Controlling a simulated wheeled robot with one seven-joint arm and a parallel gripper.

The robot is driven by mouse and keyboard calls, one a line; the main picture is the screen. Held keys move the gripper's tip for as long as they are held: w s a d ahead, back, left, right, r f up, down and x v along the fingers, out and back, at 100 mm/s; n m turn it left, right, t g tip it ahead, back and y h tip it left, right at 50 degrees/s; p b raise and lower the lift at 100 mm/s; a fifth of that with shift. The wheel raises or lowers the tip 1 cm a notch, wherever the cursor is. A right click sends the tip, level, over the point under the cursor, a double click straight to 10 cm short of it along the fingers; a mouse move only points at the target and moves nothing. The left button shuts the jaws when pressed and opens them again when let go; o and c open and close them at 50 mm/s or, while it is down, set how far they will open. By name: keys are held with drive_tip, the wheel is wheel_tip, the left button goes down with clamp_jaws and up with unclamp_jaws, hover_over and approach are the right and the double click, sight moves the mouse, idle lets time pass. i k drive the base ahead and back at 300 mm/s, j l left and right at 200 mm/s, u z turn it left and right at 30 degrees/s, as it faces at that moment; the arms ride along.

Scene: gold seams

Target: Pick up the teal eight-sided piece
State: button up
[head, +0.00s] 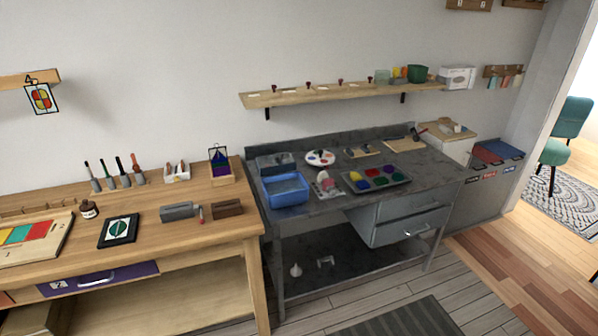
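I cannot make out a clear teal eight-sided piece. A dark green or teal rounded shape (119,227) shows on a black-edged square board (105,241) near the front of the wooden bench. The shape is too small to count its sides. The paint tray (402,179) on the grey bench holds several coloured patches, with green ones among them. My gripper is not in view.
The grey bench (335,203) holds a blue tub (285,203). Floor is open at lower right.

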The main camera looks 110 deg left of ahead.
sight(397, 177)
drive_tip(key=u, duration=3.25)
